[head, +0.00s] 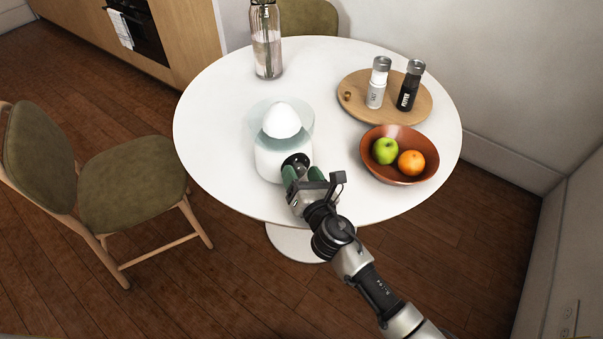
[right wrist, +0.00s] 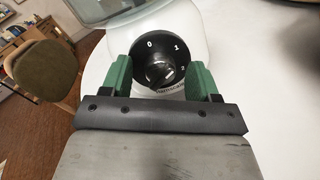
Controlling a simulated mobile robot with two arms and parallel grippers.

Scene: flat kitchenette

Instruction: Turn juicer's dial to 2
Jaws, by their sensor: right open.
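The white juicer (head: 268,160) with a domed cone and a clear bowl stands on the round white table (head: 215,140) in the head view. My left gripper is out of view.
A brown bowl (head: 372,166) with a green apple (head: 385,150) and an orange (head: 411,162) stands right of the juicer. A wooden board (head: 352,108) with two shakers and a glass vase (head: 267,45) stand farther back. A chair (head: 125,185) is at the left.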

